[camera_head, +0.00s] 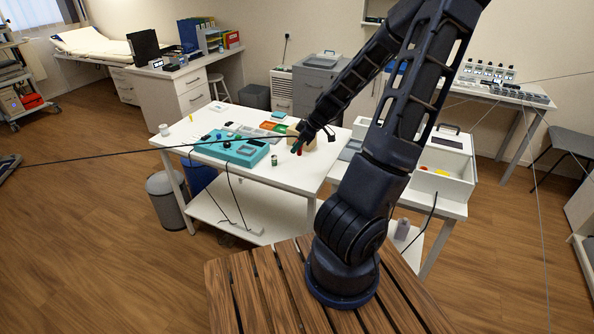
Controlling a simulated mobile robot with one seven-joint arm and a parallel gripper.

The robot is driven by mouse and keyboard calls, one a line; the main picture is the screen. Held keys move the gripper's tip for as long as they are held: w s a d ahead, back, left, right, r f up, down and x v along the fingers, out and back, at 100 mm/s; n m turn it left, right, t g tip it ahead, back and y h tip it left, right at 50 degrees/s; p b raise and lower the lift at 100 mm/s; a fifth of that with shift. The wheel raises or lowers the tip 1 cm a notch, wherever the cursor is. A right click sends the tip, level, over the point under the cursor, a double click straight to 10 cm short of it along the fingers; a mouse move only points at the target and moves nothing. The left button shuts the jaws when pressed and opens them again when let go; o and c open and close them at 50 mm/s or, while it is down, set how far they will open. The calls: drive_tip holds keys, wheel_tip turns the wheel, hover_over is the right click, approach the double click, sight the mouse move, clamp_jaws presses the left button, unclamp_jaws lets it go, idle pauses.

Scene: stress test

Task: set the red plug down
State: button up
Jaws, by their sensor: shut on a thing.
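I cannot tell whether the plug touches the table top. A teal box (240,154) with dark round parts on top lies to the left of my gripper. A small green can (274,160) stands between them, apart from my gripper.
A tan block (312,143) is just behind my gripper. Orange and green trays (270,126) lie at the back of the table. Thin black cables run from the teal box. A white bin (446,170) stands on the table to the right. The table's front left is bare.

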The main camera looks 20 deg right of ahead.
drive_tip(key=shift+f, duration=5.9)
drive_tip(key=shift+f, duration=0.15)
drive_tip(key=o, duration=1)
drive_tip(key=shift+v, duration=6.05)
drive_tip(key=s+a+r+m+h, duration=0.3)
drive_tip(key=s+a+r+m, duration=0.2)
drive_tip(key=s+r, duration=0.5)
drive_tip(key=s+a+r+m+t+h, duration=0.1)
drive_tip(key=s+a+r+m, duration=0.4)
drive_tip(key=s+r, duration=0.6)
wheel_tip(320, 180, up, 7)
drive_tip(key=shift+f+m+h, duration=0.15)
drive_tip(key=shift+m+h, duration=0.75)
drive_tip(key=shift+m, duration=0.1)
